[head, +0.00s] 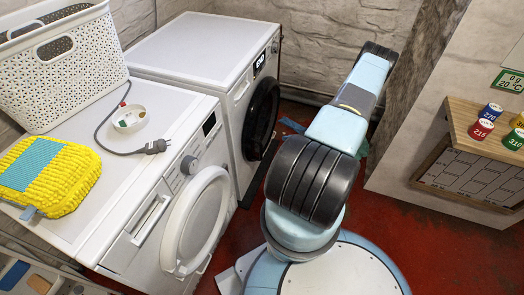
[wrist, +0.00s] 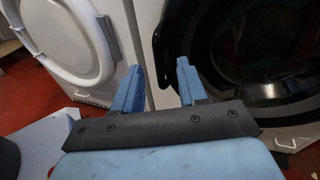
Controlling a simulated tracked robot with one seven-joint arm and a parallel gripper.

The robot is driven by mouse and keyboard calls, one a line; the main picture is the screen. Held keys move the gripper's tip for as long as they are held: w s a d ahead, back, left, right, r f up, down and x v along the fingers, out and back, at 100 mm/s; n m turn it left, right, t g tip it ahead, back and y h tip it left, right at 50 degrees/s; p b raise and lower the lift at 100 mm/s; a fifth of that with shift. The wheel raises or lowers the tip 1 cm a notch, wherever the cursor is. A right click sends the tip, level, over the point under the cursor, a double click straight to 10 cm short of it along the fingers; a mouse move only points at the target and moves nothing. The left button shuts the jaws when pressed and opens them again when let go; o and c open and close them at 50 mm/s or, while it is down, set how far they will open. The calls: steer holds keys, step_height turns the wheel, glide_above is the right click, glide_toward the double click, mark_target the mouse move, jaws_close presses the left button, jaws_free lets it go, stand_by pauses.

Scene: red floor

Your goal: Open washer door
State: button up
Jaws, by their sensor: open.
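Two white front-loading machines stand side by side. The nearer one (head: 150,165) has a round white-rimmed door (head: 182,240) that looks shut; the door shows at the left of the wrist view (wrist: 88,77). The farther one (head: 190,45) has a round black door (head: 262,112), which looks shut; it fills the right of the wrist view (wrist: 270,55). A dark handle-like piece (wrist: 158,40) sits at its left edge. My gripper (wrist: 158,68) is open and empty, its blue fingers pointing at the white front left of the black door. In the head view my arm hides most of it.
On the nearer machine lie a white basket (head: 60,75), a yellow sponge-like mitt (head: 75,190), a small bowl (head: 130,122) and a cable plug (head: 152,147). A wooden shelf (head: 465,115) with several small tins hangs at right. Red floor (head: 440,260) is clear at lower right.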

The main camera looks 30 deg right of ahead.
mark_target(261, 150)
step_height(261, 150, down, 6)
steer(key=s+m+t, duration=0.2)
steer(key=m+t, duration=0.1)
steer(key=shift+h, duration=0.3)
steer(key=x, duration=1.4)
steer(key=shift+s+a, duration=0.35)
steer(key=shift+d, duration=0.1)
jaws_close()
